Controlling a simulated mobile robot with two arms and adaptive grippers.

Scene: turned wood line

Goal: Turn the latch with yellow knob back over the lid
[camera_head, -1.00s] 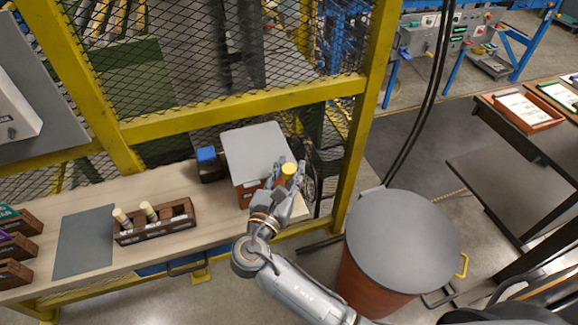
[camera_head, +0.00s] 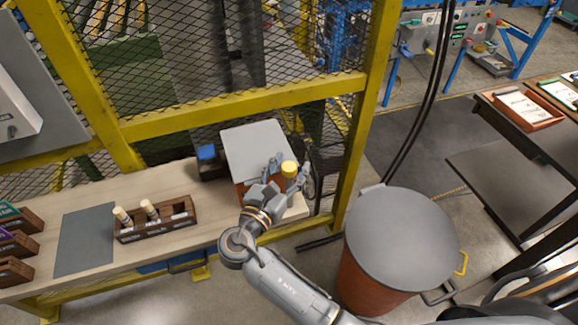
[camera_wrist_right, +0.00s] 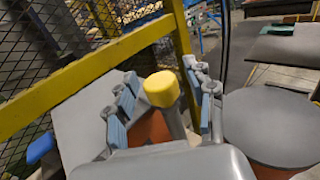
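The yellow knob (camera_head: 289,168) stands at the near right corner of a box with a flat grey lid (camera_head: 255,145). My right gripper (camera_head: 284,176) is at that corner with its fingers spread on either side of the knob. In the right wrist view the yellow knob (camera_wrist_right: 161,89) sits between the two open fingers, with a visible gap on each side. The grey lid (camera_wrist_right: 85,120) shows at left there. The latch arm under the knob is mostly hidden. My left gripper is not in view.
A wooden holder (camera_head: 155,228) with two pale pegs stands on the bench, beside a grey mat (camera_head: 85,240). A blue-topped block (camera_head: 207,155) is left of the box. A yellow fence post (camera_head: 362,120) and a grey-topped drum (camera_head: 402,240) are close on the right.

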